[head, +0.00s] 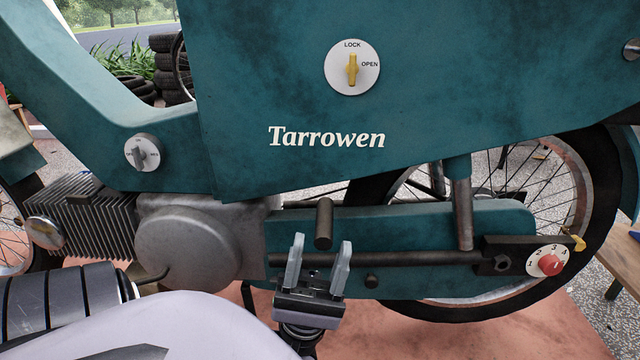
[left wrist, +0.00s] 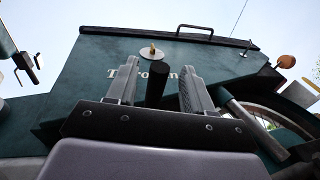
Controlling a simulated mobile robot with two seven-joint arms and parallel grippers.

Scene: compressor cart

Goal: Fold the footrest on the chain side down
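The footrest (head: 324,222) is a short dark brown peg standing upright against the teal chain case (head: 430,222), below the Tarrowen lettering. My left gripper (head: 323,241) points up at it from below, with its two grey fingers spread and the peg's lower end showing between them. In the left wrist view the footrest (left wrist: 156,82) stands between the open fingers (left wrist: 160,66), with a visible gap on each side. I cannot tell how deep it sits between them. My right gripper is not in view.
A dark horizontal bar (head: 400,259) runs just behind the fingers to a numbered dial (head: 549,261) with a red centre. The engine casing (head: 188,245) is left of the gripper. A yellow LOCK/OPEN knob (head: 352,69) is on the panel above. The rear wheel (head: 590,180) is at right.

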